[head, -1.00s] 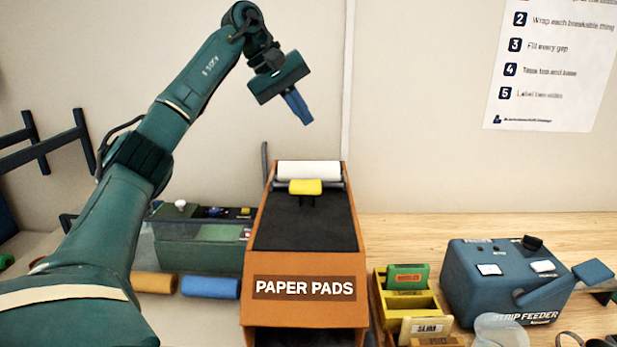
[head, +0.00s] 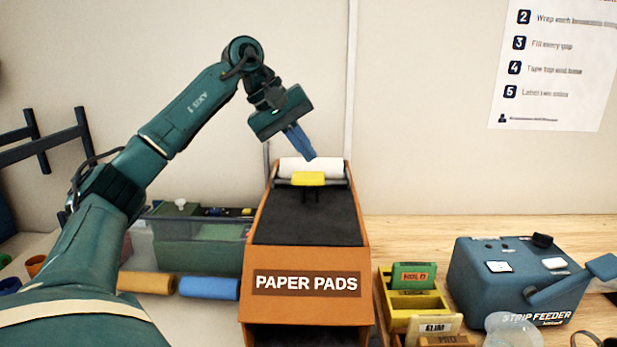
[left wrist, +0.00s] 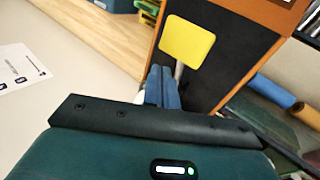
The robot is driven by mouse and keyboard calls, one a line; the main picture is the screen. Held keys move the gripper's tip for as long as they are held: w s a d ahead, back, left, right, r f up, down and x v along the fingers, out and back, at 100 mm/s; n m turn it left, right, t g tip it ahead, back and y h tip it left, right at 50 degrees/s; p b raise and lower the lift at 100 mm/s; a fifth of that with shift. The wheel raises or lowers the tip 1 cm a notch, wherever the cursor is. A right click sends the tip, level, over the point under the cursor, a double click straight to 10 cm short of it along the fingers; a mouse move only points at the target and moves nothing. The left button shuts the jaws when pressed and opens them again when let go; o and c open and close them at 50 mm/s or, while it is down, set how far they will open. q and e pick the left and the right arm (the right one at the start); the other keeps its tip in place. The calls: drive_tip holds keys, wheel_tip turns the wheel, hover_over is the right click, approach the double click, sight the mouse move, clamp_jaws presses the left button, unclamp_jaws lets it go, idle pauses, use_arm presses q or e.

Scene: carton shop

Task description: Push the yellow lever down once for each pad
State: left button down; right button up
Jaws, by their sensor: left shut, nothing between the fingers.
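The yellow lever (head: 308,179) sits near the top of the orange paper pads dispenser (head: 251,262), in front of a white paper roll (head: 310,167). My left gripper (head: 312,157) is shut and empty, its blue fingers pointing down just above the roll, close behind the lever. In the left wrist view, the yellow lever (left wrist: 187,42) stands on its stem beyond the shut blue fingertips (left wrist: 160,72), with a small apparent gap. The dispenser's front slot is dark and I see no pad in it. My right gripper is not in view.
A blue strip feeder (head: 490,285) stands at the right. A yellow card holder (head: 397,305) is beside the dispenser. Orange (head: 147,283) and blue (head: 209,288) rolls and a clear bin (head: 165,240) lie at the left.

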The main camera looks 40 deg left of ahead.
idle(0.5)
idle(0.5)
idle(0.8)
use_arm(q)
drive_tip(key=shift+s+d+f, duration=0.15)
drive_tip(key=shift+f, duration=0.25)
